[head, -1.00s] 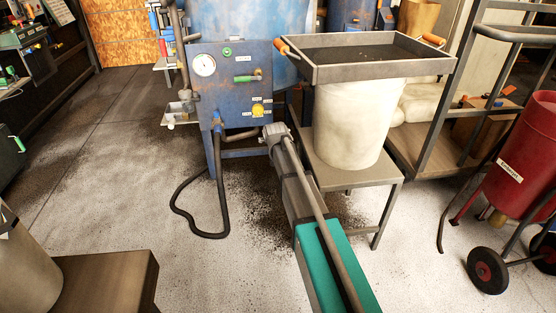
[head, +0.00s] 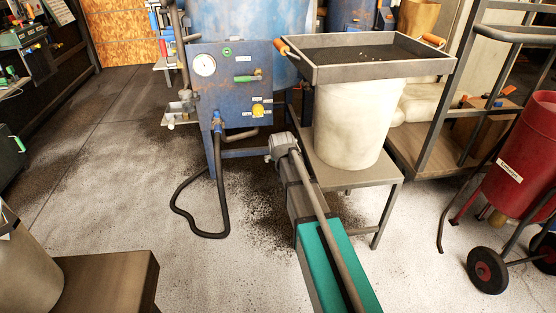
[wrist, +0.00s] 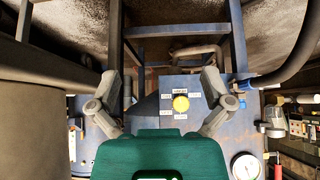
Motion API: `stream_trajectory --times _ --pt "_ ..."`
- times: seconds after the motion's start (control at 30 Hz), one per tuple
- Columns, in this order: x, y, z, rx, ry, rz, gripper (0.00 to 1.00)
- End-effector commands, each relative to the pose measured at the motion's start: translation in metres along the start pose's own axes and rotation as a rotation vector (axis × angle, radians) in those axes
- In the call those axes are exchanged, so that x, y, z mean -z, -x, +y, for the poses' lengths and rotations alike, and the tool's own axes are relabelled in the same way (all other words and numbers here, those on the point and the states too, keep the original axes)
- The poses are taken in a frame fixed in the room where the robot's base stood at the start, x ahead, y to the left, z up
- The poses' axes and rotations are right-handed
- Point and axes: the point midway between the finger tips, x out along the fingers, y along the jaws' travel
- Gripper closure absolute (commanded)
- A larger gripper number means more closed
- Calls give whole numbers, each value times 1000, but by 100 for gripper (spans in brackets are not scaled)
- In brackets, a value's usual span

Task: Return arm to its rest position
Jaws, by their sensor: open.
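My arm (head: 328,235) reaches up from the bottom of the head view, with a teal section and a grey tube. Its grey far end stands in front of the gap between the blue blast pot's panel (head: 232,85) and the small table. I cannot make out the fingers there. In the wrist view my gripper (wrist: 162,85) is open, with its two grey fingers spread and nothing between them. The blue panel (wrist: 195,115) with its yellow knob (wrist: 181,103) lies beyond the fingers, apart from them as far as I can tell.
A white bucket (head: 347,125) under a grey sieve tray (head: 385,70) stands on a small table (head: 375,175), close right of my arm. A black hose (head: 222,205) loops on the floor at left. A red wheeled pot (head: 520,155) stands at right. Floor at left is open.

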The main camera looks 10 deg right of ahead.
Motion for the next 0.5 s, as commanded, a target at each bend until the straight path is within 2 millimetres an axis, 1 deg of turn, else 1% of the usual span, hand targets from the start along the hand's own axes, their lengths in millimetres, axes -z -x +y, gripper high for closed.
stream_trajectory --times 0.37,0.5 --pt "0 0 0 0 0 0 0" --pt "-7 10 2 -1 1 -22 0"
